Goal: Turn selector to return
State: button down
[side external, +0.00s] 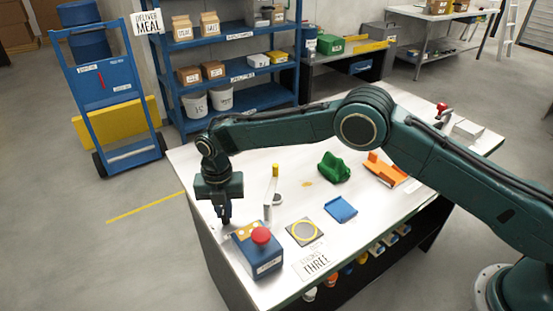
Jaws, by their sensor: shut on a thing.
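My gripper (226,217) points straight down at the near left of the workbench, by the back left corner of a blue control box (266,262). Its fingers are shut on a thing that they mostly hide. This seems to be the selector, but its shape and pointing direction cannot be made out. The box has a yellow plate (244,231) and a red mushroom button (261,235) on top. The fingers are apart from the red button. A pale lever with a yellow tip (275,170) stands behind the box, to the right of my gripper.
A blue shelf rack (227,46) stands behind.

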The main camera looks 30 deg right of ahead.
aim_at(224, 208)
jog(key=shift+n, duration=3)
jog(key=c, duration=1.4)
grip_release()
jog(key=shift+c, duration=0.2)
jog(key=shift+r, duration=0.15)
jog(key=shift+r, duration=2.85)
